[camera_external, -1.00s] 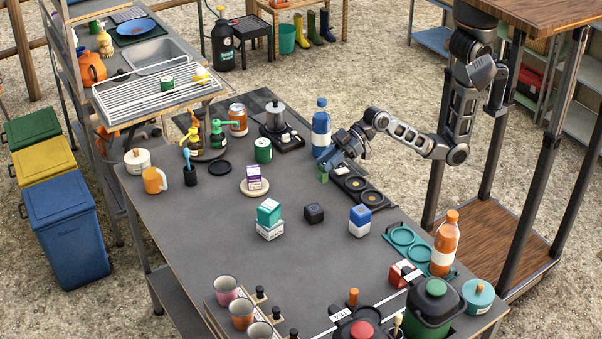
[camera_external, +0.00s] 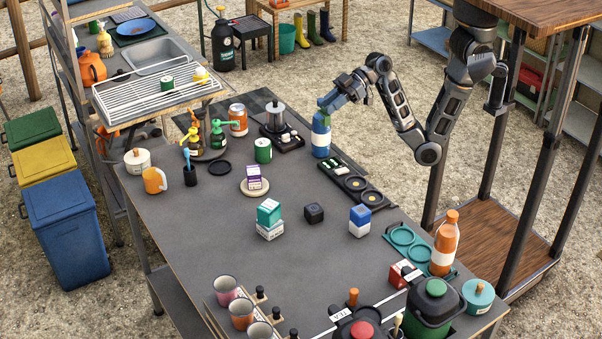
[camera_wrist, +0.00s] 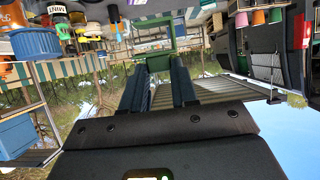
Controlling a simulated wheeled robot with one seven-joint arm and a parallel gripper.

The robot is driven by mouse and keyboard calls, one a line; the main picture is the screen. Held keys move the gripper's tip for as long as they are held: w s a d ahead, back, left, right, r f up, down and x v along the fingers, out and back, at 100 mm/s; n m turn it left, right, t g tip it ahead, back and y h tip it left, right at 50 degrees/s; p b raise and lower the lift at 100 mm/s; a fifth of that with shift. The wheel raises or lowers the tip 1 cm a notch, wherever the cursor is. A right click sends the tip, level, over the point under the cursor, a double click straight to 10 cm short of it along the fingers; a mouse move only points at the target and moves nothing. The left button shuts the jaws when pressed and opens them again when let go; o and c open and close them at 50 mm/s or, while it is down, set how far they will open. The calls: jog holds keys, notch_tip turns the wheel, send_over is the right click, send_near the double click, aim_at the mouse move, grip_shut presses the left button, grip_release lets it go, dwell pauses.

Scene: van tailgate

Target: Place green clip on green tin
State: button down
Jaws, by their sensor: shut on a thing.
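My gripper (camera_external: 331,101) is raised above the table, beside and above the blue bottle's top in the external view. In the wrist view, my gripper's two dark fingers (camera_wrist: 157,65) are shut on the green clip (camera_wrist: 155,44), which sticks out beyond their tips. The clip is hard to make out in the external view. A green tin (camera_external: 263,151) stands upright on the grey table, left of and below the gripper in the picture. Another small green tin (camera_external: 167,84) stands on the drying rack at the back left.
The blue bottle (camera_external: 321,138) stands close under my gripper. A black tray (camera_external: 338,173) with small light pieces and round wells lies beside it. A purple-white box (camera_external: 254,178) stands in front.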

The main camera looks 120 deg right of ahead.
jog(key=w+d+r+b, duration=0.1)
jog(key=w+d+r, duration=0.1)
jog(key=d, duration=1)
jog(key=w+d+r+b, duration=0.1)
jog(key=w+d+r, duration=0.1)
jog(key=d, duration=1)
send_over(268, 140)
notch_tip(268, 140, down, 12)
jog(key=shift+n+y, duration=0.4)
jog(key=shift+a+f+p, duration=0.1)
jog(key=shift+f+p, duration=0.4)
jog(key=shift+f, duration=1.65)
jog(key=c, duration=0.9)
grip_release()
jog(key=shift+f, duration=0.1)
jog(key=shift+o, duration=0.2)
